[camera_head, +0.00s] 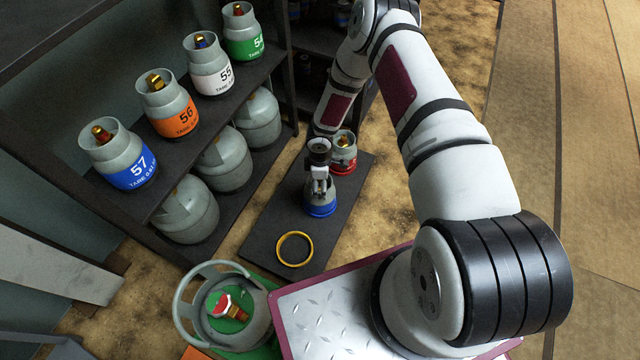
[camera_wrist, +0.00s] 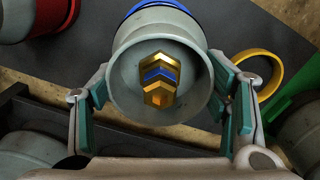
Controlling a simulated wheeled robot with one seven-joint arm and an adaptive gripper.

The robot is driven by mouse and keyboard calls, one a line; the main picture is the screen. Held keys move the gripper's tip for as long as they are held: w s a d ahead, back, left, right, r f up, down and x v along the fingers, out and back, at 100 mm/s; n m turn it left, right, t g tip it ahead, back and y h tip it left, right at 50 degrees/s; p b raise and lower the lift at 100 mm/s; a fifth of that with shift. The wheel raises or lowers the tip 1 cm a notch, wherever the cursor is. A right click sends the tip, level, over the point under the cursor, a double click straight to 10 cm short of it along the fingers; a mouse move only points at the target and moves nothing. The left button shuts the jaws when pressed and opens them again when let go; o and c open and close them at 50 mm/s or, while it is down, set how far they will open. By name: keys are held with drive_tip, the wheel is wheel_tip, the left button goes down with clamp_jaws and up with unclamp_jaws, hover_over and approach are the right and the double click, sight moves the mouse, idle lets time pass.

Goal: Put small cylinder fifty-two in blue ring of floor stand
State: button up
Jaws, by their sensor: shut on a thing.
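A small grey cylinder (camera_head: 319,189) with a blue band at its foot is upright over the middle of the dark floor stand (camera_head: 262,222). My gripper (camera_head: 319,172) is shut on its upper part from above. In the wrist view the cylinder's open collar (camera_wrist: 125,70) is between the teal finger pads, with a gold and blue valve (camera_wrist: 159,79) inside. No number on it is readable. I cannot tell whether the blue at its foot is its own band or the stand's blue ring, nor whether the foot touches the stand.
A red-banded cylinder (camera_head: 343,152) stands just behind; a bare yellow ring (camera_head: 294,248) lies on the stand's near end. A shelf (camera_head: 225,95) with several cylinders is at left. A larger grey cylinder (camera_head: 190,318) is in front, beside my base.

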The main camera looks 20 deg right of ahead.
idle(0.3)
drive_tip(key=o, duration=1.9)
drive_tip(key=shift+o, duration=0.2)
